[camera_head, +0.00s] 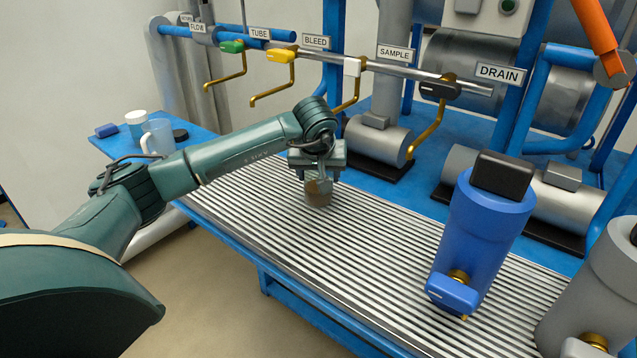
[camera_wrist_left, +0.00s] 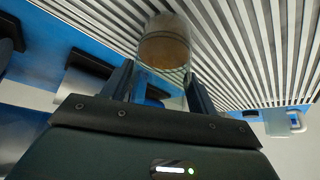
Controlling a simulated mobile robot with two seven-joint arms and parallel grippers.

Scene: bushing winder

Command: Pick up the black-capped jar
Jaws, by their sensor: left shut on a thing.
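A clear jar with brownish contents (camera_head: 318,197) is at the slatted metal grate, towards its far left part. My left gripper (camera_head: 319,176) points down over it and is shut on its upper part. In the left wrist view the jar (camera_wrist_left: 166,50) lies between the two fingers (camera_wrist_left: 160,88), its brown contents at the end near the slats. No black cap shows clearly on this jar; its top is hidden by the gripper. I cannot tell whether its base touches the grate. My right gripper is not in view.
The grate (camera_head: 390,262) is clear around the jar. A blue canister (camera_head: 479,232) stands on its right part, with a grey one (camera_head: 597,290) beyond. Brass spouts hang behind, including SAMPLE (camera_head: 347,96) and DRAIN (camera_head: 428,133). A pitcher (camera_head: 158,138) and black disc (camera_head: 180,135) are left.

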